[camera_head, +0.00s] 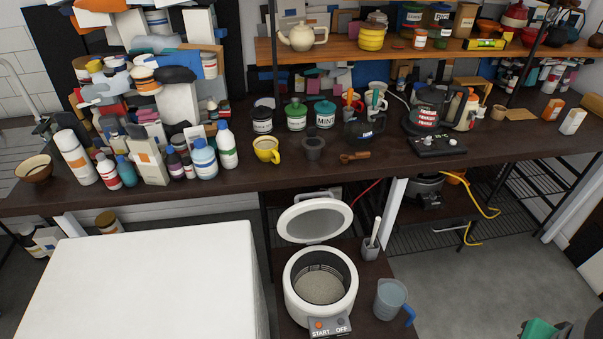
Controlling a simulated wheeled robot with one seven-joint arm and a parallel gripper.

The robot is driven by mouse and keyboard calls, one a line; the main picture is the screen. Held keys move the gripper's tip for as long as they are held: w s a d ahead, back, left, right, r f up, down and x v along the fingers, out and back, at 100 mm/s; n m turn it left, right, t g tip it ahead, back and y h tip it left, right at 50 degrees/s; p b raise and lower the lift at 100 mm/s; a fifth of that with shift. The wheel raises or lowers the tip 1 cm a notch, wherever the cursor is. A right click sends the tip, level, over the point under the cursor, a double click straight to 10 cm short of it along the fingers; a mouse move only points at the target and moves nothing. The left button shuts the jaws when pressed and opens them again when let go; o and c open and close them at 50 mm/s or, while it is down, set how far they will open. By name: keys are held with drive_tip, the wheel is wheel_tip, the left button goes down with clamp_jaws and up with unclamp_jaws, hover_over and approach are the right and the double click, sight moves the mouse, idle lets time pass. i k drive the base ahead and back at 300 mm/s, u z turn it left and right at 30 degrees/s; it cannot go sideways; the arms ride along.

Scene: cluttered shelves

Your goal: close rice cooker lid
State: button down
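The white rice cooker (291,294) stands on a low dark shelf at the bottom middle of the head view. Its round lid (315,220) is open, tilted up and back behind the pot, with its grey inner side showing. Pale grains, seemingly rice (321,287), lie in the pot. A front panel (329,327) carries a red START button and an OFF button. I cannot make out my gripper anywhere in this view, and nothing touches the lid or the cooker from above.
A clear jug (390,298) with a blue handle stands right of the cooker, and a grey utensil holder (370,249) behind it. A large white box (140,285) is at left. The dark counter (300,172) behind holds several bottles and cups. A partly cropped green thing (540,329) is at bottom right.

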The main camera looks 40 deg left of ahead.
sight(314, 221)
drive_tip(key=u, duration=0.65)
drive_tip(key=i, duration=0.75)
drive_tip(key=u, duration=1.1)
drive_tip(key=i, duration=0.4)
drive_tip(key=u, duration=0.3)
